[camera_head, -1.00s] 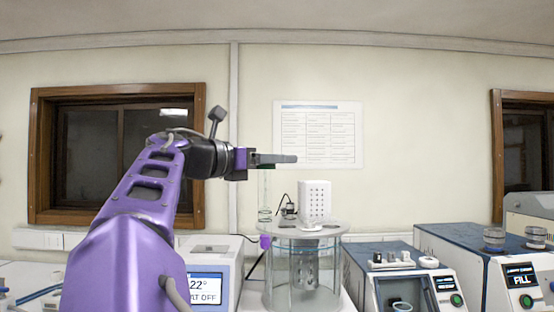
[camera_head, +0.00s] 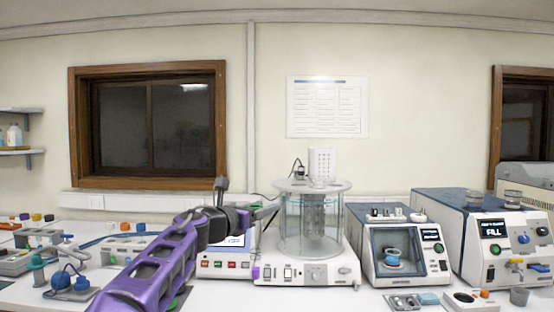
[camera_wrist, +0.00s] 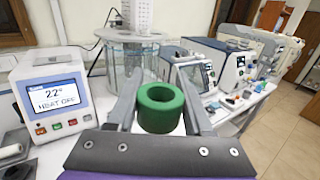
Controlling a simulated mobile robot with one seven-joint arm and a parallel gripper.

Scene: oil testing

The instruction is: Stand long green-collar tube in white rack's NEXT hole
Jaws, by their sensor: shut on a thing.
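My gripper (camera_wrist: 160,110) is shut on the long green-collar tube. The tube's thick green collar (camera_wrist: 160,93) sits between the two grey fingers in the wrist view, its round open mouth facing the camera. The tube's body below the collar is hidden there. In the head view my gripper (camera_head: 266,209) is at the left of the glass bath, and the tube cannot be made out. A white rack-like block with holes (camera_head: 122,243) stands on the bench at the left; I cannot tell whether it is the task's white rack, or which of its holes are filled.
A round glass bath (camera_head: 294,232) bears a white perforated block (camera_head: 322,166) on its lid. A heater with a screen (camera_wrist: 55,92) stands left of my gripper in the wrist view. Blue-topped machines (camera_head: 400,250) fill the right. Small fittings crowd the left bench.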

